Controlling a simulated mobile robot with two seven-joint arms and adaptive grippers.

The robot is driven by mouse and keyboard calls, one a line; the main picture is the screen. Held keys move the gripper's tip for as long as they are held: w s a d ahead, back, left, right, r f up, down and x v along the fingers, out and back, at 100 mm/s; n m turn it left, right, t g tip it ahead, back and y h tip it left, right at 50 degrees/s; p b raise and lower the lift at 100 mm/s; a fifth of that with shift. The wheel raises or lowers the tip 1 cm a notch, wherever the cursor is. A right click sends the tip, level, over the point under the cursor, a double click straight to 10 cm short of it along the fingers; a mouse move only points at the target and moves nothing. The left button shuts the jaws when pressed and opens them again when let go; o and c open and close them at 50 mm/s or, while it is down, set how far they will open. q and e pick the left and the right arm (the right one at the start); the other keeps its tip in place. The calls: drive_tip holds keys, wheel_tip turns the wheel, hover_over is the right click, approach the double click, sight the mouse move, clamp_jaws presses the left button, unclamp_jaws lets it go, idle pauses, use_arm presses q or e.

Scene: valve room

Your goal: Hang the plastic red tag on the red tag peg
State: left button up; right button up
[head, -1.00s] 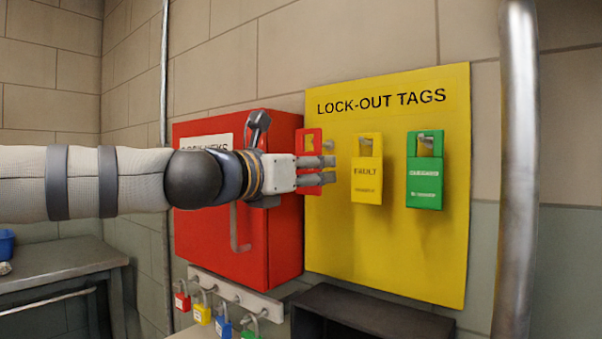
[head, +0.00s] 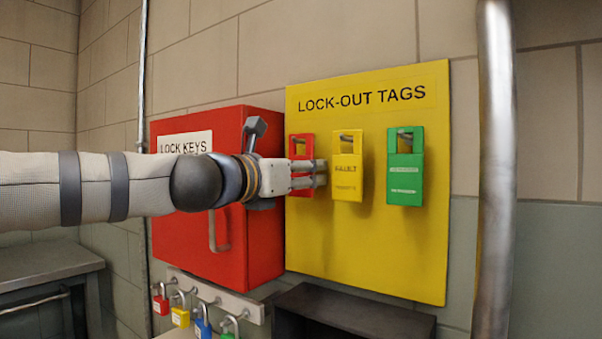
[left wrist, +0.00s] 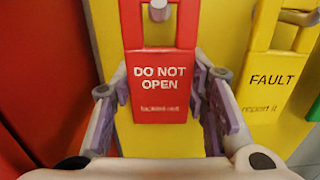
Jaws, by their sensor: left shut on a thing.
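The red tag (head: 301,143) is upright in front of the yellow board, left of the yellow tag. In the left wrist view the red tag (left wrist: 160,85) reads "DO NOT OPEN" and faces me. The grey red tag peg (left wrist: 158,10) shows in its window, near the top, and its end looks to poke through toward me. The peg (head: 299,139) also shows in the window in the head view. My left gripper (head: 320,174) is shut on the tag's lower part, one finger at each side. The window's top edge is cut off in the wrist view. My right gripper is not in view.
The yellow FAULT tag (head: 347,185) hangs on its peg close to the right of my fingers. A green tag (head: 405,175) hangs beyond it. A red lock keys box (head: 265,240) is under my wrist. A dark shelf (head: 350,309) juts out below the board (head: 400,260).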

use_arm(q)
drive_tip(key=o, duration=1.3)
